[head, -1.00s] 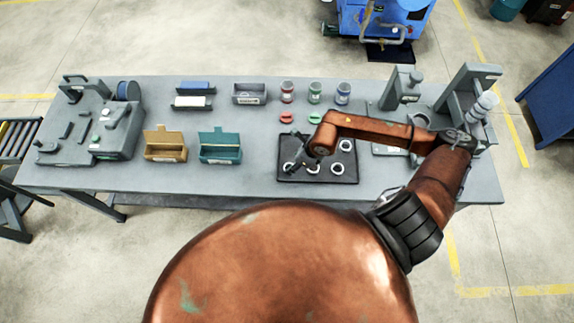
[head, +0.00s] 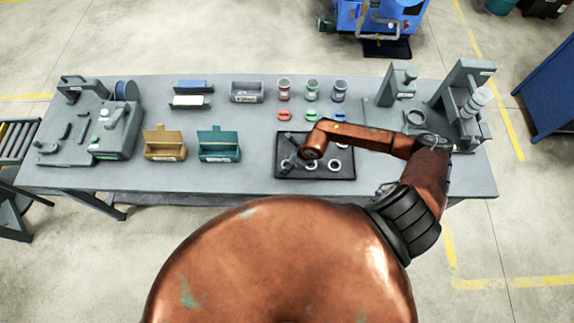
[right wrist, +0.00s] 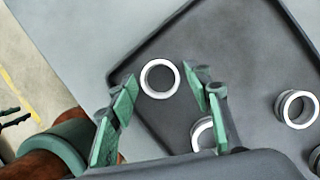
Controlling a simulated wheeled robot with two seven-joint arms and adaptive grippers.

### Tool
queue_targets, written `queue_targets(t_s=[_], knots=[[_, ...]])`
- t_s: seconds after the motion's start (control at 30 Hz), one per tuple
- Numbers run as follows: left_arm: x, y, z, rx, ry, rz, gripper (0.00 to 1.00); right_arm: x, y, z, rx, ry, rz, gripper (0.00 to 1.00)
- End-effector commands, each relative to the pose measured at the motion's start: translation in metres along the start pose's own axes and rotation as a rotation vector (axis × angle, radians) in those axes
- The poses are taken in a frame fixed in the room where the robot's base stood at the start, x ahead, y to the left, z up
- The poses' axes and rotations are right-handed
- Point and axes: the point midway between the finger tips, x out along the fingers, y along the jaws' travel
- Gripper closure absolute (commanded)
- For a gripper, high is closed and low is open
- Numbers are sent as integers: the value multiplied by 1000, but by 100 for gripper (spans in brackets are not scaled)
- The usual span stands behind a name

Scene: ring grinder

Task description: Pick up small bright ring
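Several small bright metal rings lie on a black tray (head: 300,175) on the workbench. In the right wrist view one bright ring (right wrist: 145,88) lies near a corner of the tray (right wrist: 215,40), framed between the fingertips of my right gripper (right wrist: 163,76). The gripper is open with nothing in it; its height above the ring is hard to judge. A second ring (right wrist: 197,133) is partly hidden by the right finger. A third ring (right wrist: 284,107) lies to the right. In the head view my right gripper (head: 289,152) is over the tray's left side. My left gripper is not in view.
Red (head: 284,115), green (head: 312,117) and blue (head: 339,115) pieces lie behind the tray, with jars behind them. A teal open box (head: 219,153) stands left of the tray. Grey machines stand at both bench ends. The bench front strip is clear.

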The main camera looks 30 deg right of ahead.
Motion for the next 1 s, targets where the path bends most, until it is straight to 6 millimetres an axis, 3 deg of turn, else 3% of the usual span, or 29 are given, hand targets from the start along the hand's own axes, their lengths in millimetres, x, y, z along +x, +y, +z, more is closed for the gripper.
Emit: queue_targets(t_s=[0.5, 0.83, 1.0], knots=[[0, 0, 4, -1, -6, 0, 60, 0, 0, 0, 1, 0, 0, 92], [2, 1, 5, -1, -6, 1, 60, -3, 0, 2, 0, -2, 0, 92], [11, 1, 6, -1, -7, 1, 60, -18, -1, 8, -2, -3, -1, 92]])
